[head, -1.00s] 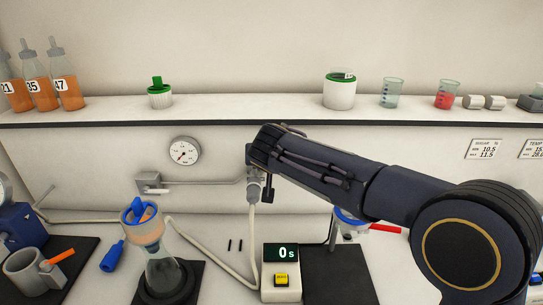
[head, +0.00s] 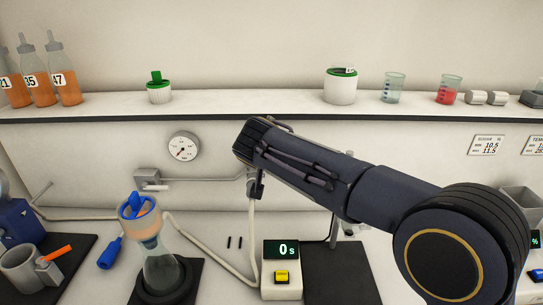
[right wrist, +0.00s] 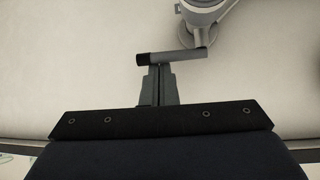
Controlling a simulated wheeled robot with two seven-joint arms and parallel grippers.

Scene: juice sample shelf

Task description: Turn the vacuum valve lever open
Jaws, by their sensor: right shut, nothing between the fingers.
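The vacuum valve (right wrist: 203,12) is a grey round body on the wall at the top of the right wrist view. Its lever (right wrist: 180,56) lies nearly sideways there, with a dark tip on the left. My right gripper (right wrist: 158,70) is shut and empty, its fingertips at the lever near the dark tip; I cannot tell whether they touch. In the head view my right arm covers much of the valve, and only its grey lower part (head: 251,188) shows, where the wall pipe meets the hose. My left gripper is not in view.
A gauge (head: 184,147) hangs on the wall left of the valve. Below stand a flask (head: 160,262) with a blue-rimmed funnel (head: 139,212) and a timer (head: 282,270) reading 0 s. A shelf (head: 230,107) with bottles and beakers runs above my arm.

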